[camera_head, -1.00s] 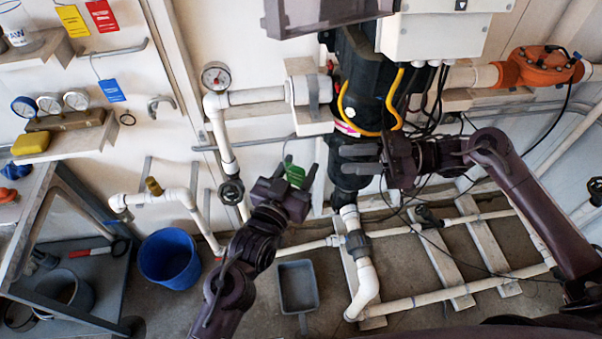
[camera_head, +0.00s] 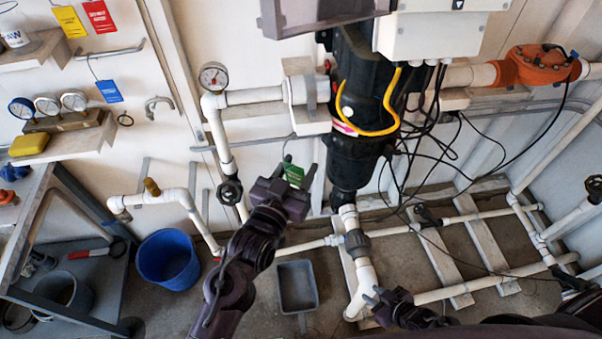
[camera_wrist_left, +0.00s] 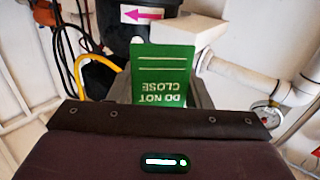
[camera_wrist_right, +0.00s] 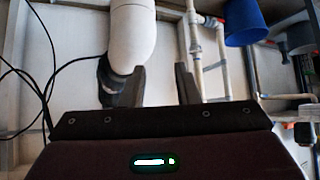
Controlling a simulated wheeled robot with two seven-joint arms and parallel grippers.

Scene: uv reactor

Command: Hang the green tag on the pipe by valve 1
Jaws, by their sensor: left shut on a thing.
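The green tag (camera_head: 293,174) is between the fingers of my left gripper (camera_head: 297,174), in front of the wall and left of the black reactor column. In the left wrist view the tag (camera_wrist_left: 163,75) reads "DO NOT CLOSE" upside down. A dark handwheel valve (camera_head: 230,191) is on the white vertical pipe (camera_head: 224,150), left of my left gripper and apart from the tag. I cannot read a number on it. My right gripper (camera_head: 373,297) is low, by the white floor pipe. In the right wrist view its fingers (camera_wrist_right: 160,85) are apart and empty.
The black reactor column (camera_head: 358,110) with a yellow hose stands right of the tag. A pressure gauge (camera_head: 213,76) is above the vertical pipe. Yellow, red and blue tags hang on the wall at left. A blue bucket (camera_head: 168,258) and grey tray (camera_head: 297,286) are on the floor.

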